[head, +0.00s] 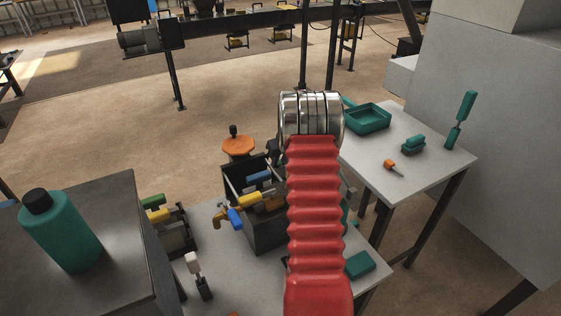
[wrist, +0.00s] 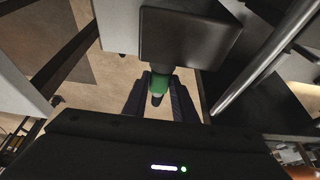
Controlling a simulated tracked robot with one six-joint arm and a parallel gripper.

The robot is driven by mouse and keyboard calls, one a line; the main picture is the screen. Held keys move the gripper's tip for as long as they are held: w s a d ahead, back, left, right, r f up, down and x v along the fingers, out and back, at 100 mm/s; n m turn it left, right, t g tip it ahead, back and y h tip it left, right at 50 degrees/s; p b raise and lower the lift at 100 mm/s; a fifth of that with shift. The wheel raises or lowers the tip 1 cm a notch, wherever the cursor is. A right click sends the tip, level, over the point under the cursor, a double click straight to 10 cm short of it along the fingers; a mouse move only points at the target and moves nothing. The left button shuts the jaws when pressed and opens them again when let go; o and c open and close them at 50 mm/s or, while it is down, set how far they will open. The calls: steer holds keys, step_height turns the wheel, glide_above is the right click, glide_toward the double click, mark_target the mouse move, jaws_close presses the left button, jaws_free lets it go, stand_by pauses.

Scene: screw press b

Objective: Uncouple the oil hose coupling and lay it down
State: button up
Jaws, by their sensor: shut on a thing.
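In the wrist view, my gripper (wrist: 160,88) has its two dark fingers on either side of a small green piece with a pale band and a dark end, which I take for the hose coupling (wrist: 161,83). The jaws are shut on it. Its far end meets or lies close to the underside of a dark block (wrist: 190,38); I cannot tell whether it is still joined there. No hose can be made out. In the head view, my red-sleeved arm hides the gripper and the coupling.
In the head view, a grey side table (head: 434,172) at right bears a teal tray (head: 368,118), a teal block and small tools. A dark open box (head: 262,220) with coloured handles stands left of my arm. A teal bottle (head: 62,232) stands on the dark cabinet at left.

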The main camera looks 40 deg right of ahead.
jaws_close()
steer(key=shift+w+d, duration=0.25)
steer(key=shift+w, duration=0.55)
steer(key=shift+w+d, duration=0.25)
steer(key=shift+w, duration=0.55)
steer(key=shift+w+d, duration=0.3)
steer(key=shift+w, duration=0.65)
steer(key=shift+r, duration=0.1)
